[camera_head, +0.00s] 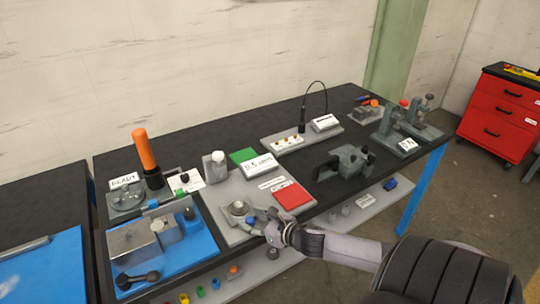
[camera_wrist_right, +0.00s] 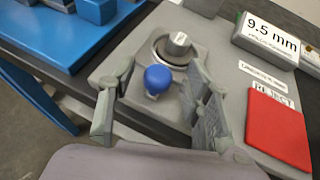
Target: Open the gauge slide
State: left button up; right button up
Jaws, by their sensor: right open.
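The gauge (camera_head: 238,208) sits at the front of a grey plate, with a round metal seat and an upright metal piece. Its blue knob (camera_head: 250,220) is on the side near me. In the wrist view the blue knob (camera_wrist_right: 157,80) stands in front of the metal cylinder (camera_wrist_right: 176,43). My right gripper (camera_head: 264,219) is open, its fingers to either side of the blue knob and apart from it. In the wrist view the right gripper (camera_wrist_right: 160,90) frames the knob, nothing gripped. My left gripper does not show.
The grey plate (camera_head: 222,192) also bears a red REJECT pad (camera_head: 292,195), a green pad (camera_head: 242,156) and a 9.5 mm block (camera_head: 262,166). A blue fixture base (camera_head: 195,256) stands to the left. A dark clamp device (camera_head: 346,160) stands to the right.

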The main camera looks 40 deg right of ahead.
jog(key=v, duration=0.9)
jog(key=shift+s+r, duration=0.15)
jog(key=shift+s, duration=0.2)
jog(key=s+d+f+m+g+h, duration=0.1)
jog(key=s+d+f+m, duration=0.15)
jog(key=f, duration=0.25)
jog(key=s+d+f+m+g+h+b, duration=0.1)
jog(key=f+m, duration=0.3)
jog(key=f, duration=0.1)
jog(key=s+d+f+m+h, duration=0.1)
jog(key=d+f+m, duration=0.15)
jog(key=f, duration=0.25)
jog(key=s+a+f+m+g+b, duration=0.1)
jog(key=s+f+m+g, duration=0.1)
jog(key=s+f+m, duration=0.45)
jog(key=s+f+m+g+b, duration=0.1)
jog(key=s+f+m+g, duration=0.2)
jog(key=f, duration=0.7)
jog(key=s+a+f+m+g+y+b, duration=0.1)
jog(key=s+a+f+m+g, duration=0.4)
jog(key=s+a+f+m, duration=1.1)
jog(key=s+a+f+b, duration=0.1)
jog(key=s+a+f, duration=0.1)
jog(key=a+f, duration=0.2)
jog(key=shift+s+a+y, duration=0.4)
jog(key=shift+a, duration=0.15)
